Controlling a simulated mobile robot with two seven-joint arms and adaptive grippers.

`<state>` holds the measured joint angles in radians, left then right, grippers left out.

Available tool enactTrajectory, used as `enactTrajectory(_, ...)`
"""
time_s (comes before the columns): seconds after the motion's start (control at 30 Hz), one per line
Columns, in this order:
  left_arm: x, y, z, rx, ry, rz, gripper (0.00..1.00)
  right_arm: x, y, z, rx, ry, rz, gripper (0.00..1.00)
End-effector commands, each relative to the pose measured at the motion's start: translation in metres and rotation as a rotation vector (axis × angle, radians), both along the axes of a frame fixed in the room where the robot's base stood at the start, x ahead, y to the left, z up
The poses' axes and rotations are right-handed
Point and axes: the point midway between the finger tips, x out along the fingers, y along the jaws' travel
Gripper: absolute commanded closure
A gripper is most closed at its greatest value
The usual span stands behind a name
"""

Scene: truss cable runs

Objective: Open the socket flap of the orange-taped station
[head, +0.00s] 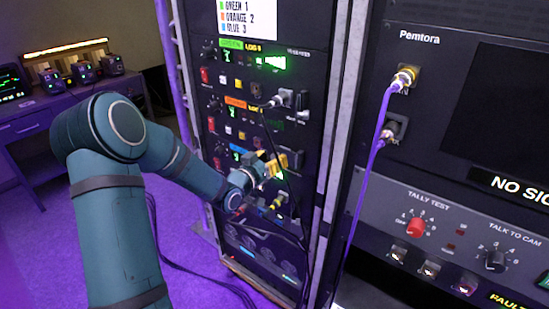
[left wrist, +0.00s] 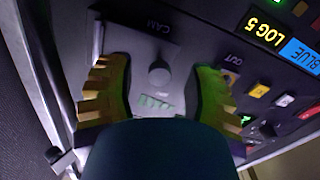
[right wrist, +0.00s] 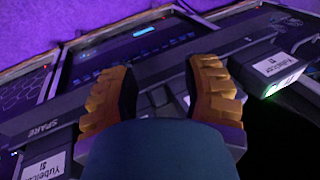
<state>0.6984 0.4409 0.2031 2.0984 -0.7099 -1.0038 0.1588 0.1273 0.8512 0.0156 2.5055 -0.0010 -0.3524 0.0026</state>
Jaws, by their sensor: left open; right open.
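The rack shows an orange tape label (head: 236,102) between the green label (head: 232,43) and the blue label (head: 237,148). My left gripper (head: 283,160) is open at the rack, to the lower right of the orange tape, and hides the socket area behind it. In the left wrist view, its fingers (left wrist: 155,78) stand either side of a grey flap (left wrist: 135,60) with a round dark knob (left wrist: 160,75) and the word CAM. The flap looks shut; contact is not clear. My right gripper (right wrist: 163,75) is open and empty, outside the head view.
A grey plug (head: 285,98) sits in the socket above, with a black cable hanging past the gripper. A yellow plug (head: 278,201) is below. A purple cable (head: 372,160) hangs at right. Dark equipment marked SPARE (right wrist: 42,128) lies near my right gripper.

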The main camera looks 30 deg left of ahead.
Motion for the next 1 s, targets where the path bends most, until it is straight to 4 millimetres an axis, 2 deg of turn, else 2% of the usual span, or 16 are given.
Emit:
enactTrajectory(0.2, 0.0120, -0.0018, 0.0002, -0.001, 0.000, -0.001, 0.48, 0.0003, 0.0000, -0.0006, 0.000, -0.001, 0.000, 0.53)
enactTrajectory(0.43, 0.0124, -0.0017, 0.0001, -0.001, 0.001, -0.001, 0.48, 0.0003, 0.0000, -0.0006, 0.000, -0.001, 0.000, 0.53)
enactTrajectory(0.47, 0.0123, -0.0016, 0.0001, -0.001, 0.001, -0.001, 0.45, 0.0003, 0.0000, -0.0006, 0.000, -0.001, 0.000, 0.53)
enactTrajectory(0.6, 0.0122, -0.0015, 0.0001, -0.001, 0.001, 0.000, 0.94, 0.0003, 0.0000, -0.0006, 0.000, -0.001, 0.000, 0.53)
enactTrajectory(0.63, 0.0122, -0.0015, 0.0001, -0.001, 0.001, 0.000, 1.00, 0.0003, 0.0000, -0.0006, 0.000, -0.001, 0.000, 0.53)
enactTrajectory(1.0, 0.0131, -0.0012, 0.0002, 0.000, -0.001, 0.002, 1.00, 0.0003, 0.0000, -0.0015, 0.000, -0.001, 0.000, 0.53)
